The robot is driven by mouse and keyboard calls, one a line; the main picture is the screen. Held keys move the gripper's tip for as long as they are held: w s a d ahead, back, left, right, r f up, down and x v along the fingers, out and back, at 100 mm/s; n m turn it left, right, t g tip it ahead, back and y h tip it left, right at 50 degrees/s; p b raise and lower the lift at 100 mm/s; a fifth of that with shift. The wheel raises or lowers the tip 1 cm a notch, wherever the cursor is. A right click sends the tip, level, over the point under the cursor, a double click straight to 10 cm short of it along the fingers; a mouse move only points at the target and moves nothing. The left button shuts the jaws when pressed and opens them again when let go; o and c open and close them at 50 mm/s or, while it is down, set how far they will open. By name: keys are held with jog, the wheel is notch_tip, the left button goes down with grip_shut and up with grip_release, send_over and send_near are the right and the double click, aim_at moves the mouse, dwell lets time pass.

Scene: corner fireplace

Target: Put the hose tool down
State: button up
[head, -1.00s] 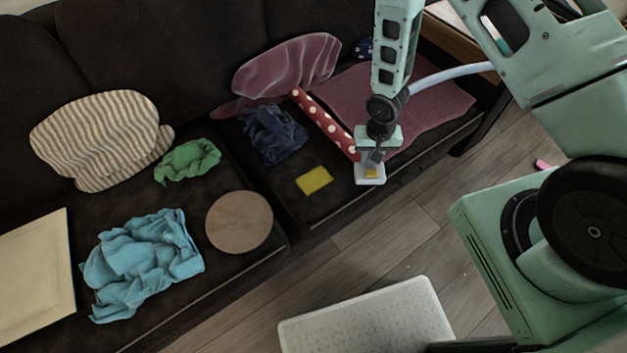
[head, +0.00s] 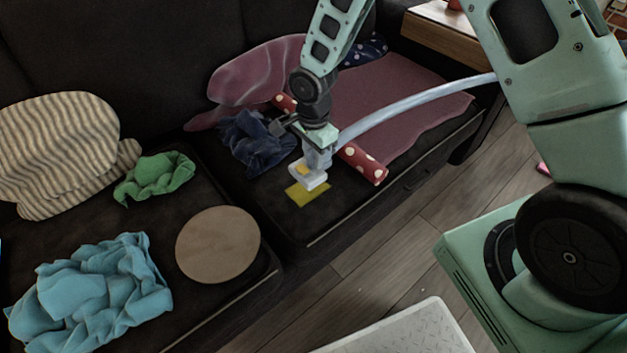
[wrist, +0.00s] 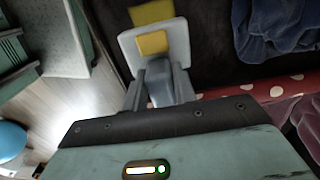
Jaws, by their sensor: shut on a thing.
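The hose tool (head: 309,178) is a pale grey-white head with a yellow patch, on a pale hose (head: 410,103) that runs right to my body. My gripper (head: 317,146) is shut on it. The tool is over the sofa seat, at the upper edge of a flat yellow square (head: 309,196) and partly covering it. In the wrist view the tool (wrist: 180,45) sits between my gripper's fingers (wrist: 160,85), with the yellow square (wrist: 152,12) just beyond. I cannot tell whether the tool touches the seat.
A red polka-dot roll (head: 362,164) lies right of the tool, a dark blue cloth (head: 255,140) left. A round brown disc (head: 218,245), green cloth (head: 155,177) and light blue cloth (head: 95,290) lie farther left. The dark seat (head: 335,215) is bare in front of the square.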

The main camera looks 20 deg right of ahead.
aim_at(314, 172)
jog(key=shift+f+b, duration=0.65)
jog(key=shift+f, duration=2.45)
jog(key=shift+f, duration=0.1)
jog(key=o, duration=0.9)
